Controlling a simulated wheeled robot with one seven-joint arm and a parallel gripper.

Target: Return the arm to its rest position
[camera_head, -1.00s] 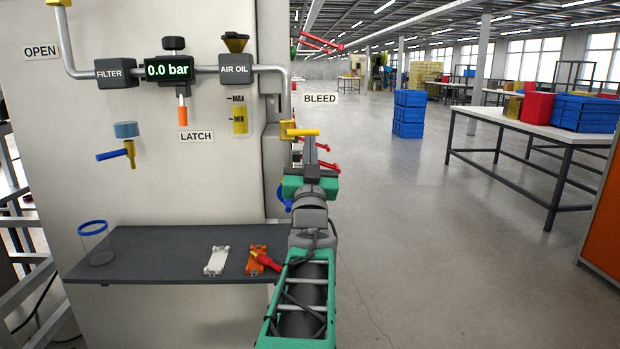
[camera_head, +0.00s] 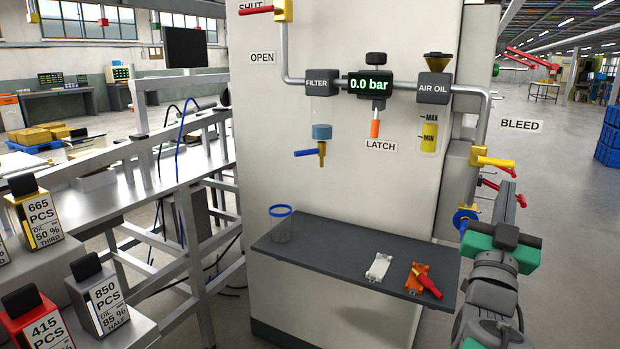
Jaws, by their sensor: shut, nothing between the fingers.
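My arm rises at the right edge of the air panel, with a green and dark grey wrist. My gripper (camera_head: 508,190) points upward and away, looks shut and holds nothing. Part of the pipe behind is hidden by my wrist.
A dark shelf (camera_head: 330,262) juts from the panel left of my arm. It bears a blue-rimmed clear cup (camera_head: 281,226), a white part (camera_head: 378,267) and an orange part with a red-handled tool (camera_head: 428,284). A metal frame stands left; open floor lies right.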

